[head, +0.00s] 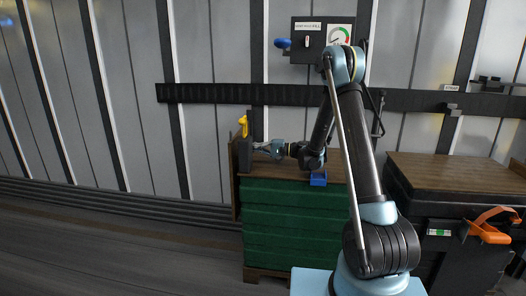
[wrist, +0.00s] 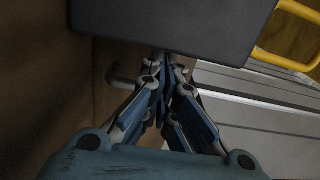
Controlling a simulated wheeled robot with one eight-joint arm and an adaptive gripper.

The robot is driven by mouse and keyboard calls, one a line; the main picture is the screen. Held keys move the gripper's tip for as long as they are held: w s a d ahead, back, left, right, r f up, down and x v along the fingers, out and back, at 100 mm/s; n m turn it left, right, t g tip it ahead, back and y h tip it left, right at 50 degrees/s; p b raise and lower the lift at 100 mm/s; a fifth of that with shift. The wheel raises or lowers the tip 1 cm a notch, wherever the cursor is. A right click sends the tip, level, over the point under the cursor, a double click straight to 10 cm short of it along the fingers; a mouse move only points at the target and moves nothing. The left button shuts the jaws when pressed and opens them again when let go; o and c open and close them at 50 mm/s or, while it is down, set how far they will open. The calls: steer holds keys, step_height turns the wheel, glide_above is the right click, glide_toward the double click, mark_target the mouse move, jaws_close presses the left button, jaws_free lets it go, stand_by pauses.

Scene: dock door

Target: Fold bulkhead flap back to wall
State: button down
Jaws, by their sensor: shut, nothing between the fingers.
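A brown wooden panel, which may be the bulkhead flap (head: 235,196), stands upright, nearly edge-on, at the left end of the green cabinet in the head view. In the wrist view a brown wooden surface (wrist: 48,95) fills the left side; I cannot tell if it is the same panel. A small grey bent handle (wrist: 120,78) shows left of my fingers. My gripper (head: 258,147) is shut and empty just above the cabinet's left end, close to a dark block. In the wrist view my gripper's fingertips (wrist: 165,68) are together below that block; contact is unclear.
The dark block (wrist: 175,22) with a yellow handle (head: 243,126) stands at the green cabinet's (head: 290,235) left end. A blue item (head: 318,179) lies under my wrist. Open floor (head: 110,245) lies left.

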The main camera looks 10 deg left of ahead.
steer(key=shift+a, duration=2.4)
steer(key=a, duration=0.3)
steer(key=shift+a, duration=0.25)
